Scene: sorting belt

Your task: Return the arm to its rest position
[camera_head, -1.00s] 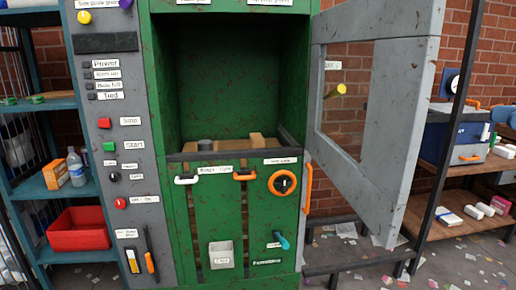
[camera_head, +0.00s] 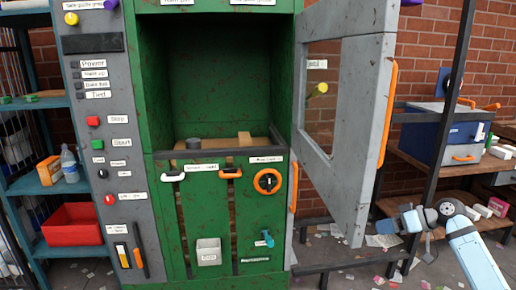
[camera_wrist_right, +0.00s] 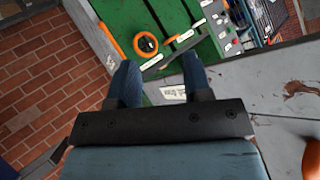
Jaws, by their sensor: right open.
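My right arm (camera_head: 474,258) enters the head view at the lower right. My right gripper (camera_head: 412,222) is at its upper end, in front of the floor and the low wooden shelf. In the right wrist view the two blue fingers of the right gripper (camera_wrist_right: 158,85) stand apart with nothing between them. The grey door (camera_head: 353,110) of the green machine (camera_head: 217,225) stands open to the left of the gripper. In the wrist view the machine's front and orange ring knob (camera_wrist_right: 145,43) lie beyond the fingers. My left gripper is not in view.
A blue cooler box (camera_head: 442,133) sits on the wooden shelf at right. A dark post (camera_head: 440,130) and low rail (camera_head: 355,265) stand near the arm. At left, blue shelving holds a red bin (camera_head: 72,224). Scraps of paper litter the floor.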

